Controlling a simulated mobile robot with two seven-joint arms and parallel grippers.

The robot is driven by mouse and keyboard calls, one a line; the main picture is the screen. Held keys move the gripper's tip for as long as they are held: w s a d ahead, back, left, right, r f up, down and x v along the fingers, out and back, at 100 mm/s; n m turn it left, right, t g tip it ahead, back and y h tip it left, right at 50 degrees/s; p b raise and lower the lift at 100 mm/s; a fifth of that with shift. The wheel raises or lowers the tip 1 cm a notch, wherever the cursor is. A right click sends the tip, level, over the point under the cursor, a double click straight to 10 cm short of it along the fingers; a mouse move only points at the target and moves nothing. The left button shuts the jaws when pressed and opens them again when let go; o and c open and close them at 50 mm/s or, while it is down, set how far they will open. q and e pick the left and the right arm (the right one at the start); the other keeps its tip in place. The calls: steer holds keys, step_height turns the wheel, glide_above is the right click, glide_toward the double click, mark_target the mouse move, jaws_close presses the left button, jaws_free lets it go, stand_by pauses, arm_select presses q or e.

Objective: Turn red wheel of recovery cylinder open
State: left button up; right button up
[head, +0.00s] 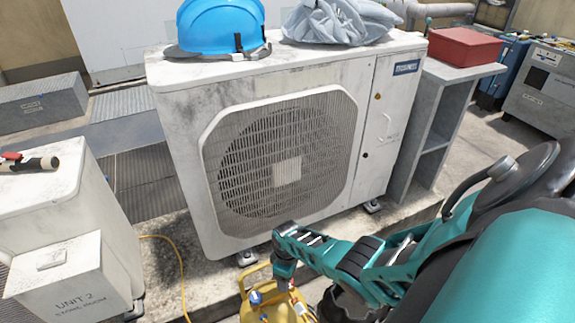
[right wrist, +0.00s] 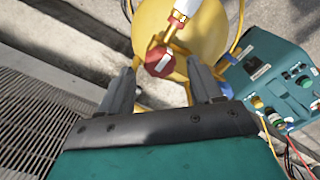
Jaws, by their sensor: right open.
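The recovery cylinder (head: 278,308) is yellow and stands at the bottom middle of the head view, mostly cut off. In the right wrist view its round yellow body (right wrist: 208,35) fills the top. My right gripper (right wrist: 161,76) is open, one finger left of the wheel and one right. I cannot tell whether the wheel is between the fingertips or just beyond them. In the head view my right gripper (head: 284,262) is over the cylinder and hides the wheel. My left gripper is out of view.
A teal box (right wrist: 270,80) with hoses stands right of the cylinder in the right wrist view. A yellow hose (head: 172,245) lies on the left floor.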

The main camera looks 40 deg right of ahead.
step_height(320, 180, up, 11)
steer(key=p, duration=0.5)
steer(key=shift+p, duration=0.4)
